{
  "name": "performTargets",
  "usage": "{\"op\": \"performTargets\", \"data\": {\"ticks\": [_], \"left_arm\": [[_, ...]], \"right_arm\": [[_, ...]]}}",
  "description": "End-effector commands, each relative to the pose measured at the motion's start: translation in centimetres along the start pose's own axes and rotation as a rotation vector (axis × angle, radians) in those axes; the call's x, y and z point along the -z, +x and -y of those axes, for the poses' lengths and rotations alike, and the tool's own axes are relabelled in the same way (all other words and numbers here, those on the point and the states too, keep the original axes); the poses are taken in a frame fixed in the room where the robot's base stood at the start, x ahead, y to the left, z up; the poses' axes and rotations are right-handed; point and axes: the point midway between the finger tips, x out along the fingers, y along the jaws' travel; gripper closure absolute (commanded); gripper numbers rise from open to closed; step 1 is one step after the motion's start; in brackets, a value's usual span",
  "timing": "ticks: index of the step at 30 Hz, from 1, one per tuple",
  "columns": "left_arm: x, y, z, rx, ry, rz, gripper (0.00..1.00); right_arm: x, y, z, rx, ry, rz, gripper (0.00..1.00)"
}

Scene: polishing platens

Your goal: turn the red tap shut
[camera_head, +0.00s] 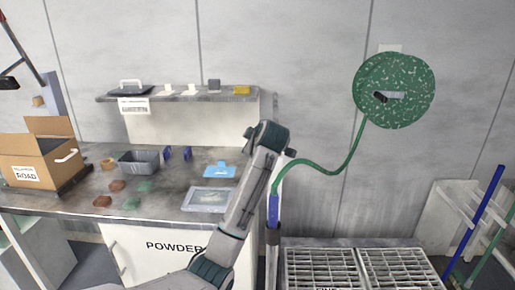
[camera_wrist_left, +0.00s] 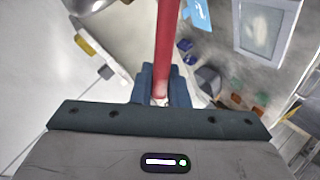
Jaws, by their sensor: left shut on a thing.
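The red tap shows in the left wrist view as a straight red bar (camera_wrist_left: 167,45) running up from between my left fingers. My left gripper (camera_wrist_left: 162,88) is shut on the bar near its lower end. In the head view my left arm reaches up from the bottom middle to near the right end of the wall shelf. There the wrist hides the tap and the fingertips. I cannot tell how far the tap is turned. My right gripper is in neither view.
A green hose (camera_head: 325,172) hangs from a round speckled green disc (camera_head: 412,80) to a blue nozzle (camera_head: 273,212) close beside my arm. A bench (camera_head: 75,208) with a cardboard box (camera_head: 42,150) and a grey bin (camera_head: 139,168) lies left. Metal gratings (camera_head: 320,268) lie lower right.

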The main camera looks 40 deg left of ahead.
Motion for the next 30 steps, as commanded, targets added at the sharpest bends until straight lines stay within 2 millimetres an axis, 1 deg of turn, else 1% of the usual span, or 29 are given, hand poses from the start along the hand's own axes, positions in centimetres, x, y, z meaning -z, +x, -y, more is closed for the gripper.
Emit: {"op": "performTargets", "data": {"ticks": [1,3,9,14,16,18,21,24,30], "left_arm": [[-0.3,0.6,0.9,0.001,-0.037,0.022,1.00],[-0.4,0.9,1.4,0.002,-0.092,0.059,1.00],[-0.7,1.8,2.7,0.003,-0.244,0.161,1.00],[-1.0,2.3,3.4,0.003,-0.335,0.221,1.00],[-1.2,2.5,3.7,0.003,-0.371,0.244,1.00],[-1.3,2.6,3.9,0.004,-0.402,0.265,1.00],[-1.5,2.8,4.2,0.004,-0.439,0.290,1.00],[-1.7,2.9,4.4,0.005,-0.469,0.311,1.00],[-1.9,3.0,4.6,0.005,-0.506,0.335,1.00]], "right_arm": [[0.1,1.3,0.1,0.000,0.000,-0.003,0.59],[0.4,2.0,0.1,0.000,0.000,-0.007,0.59],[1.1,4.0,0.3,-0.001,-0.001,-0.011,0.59],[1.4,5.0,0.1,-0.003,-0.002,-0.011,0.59],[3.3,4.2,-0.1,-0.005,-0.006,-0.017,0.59],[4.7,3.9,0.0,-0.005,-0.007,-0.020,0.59],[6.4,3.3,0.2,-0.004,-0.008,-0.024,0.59],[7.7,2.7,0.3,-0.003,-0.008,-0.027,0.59],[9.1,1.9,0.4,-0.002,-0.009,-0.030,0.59]]}}
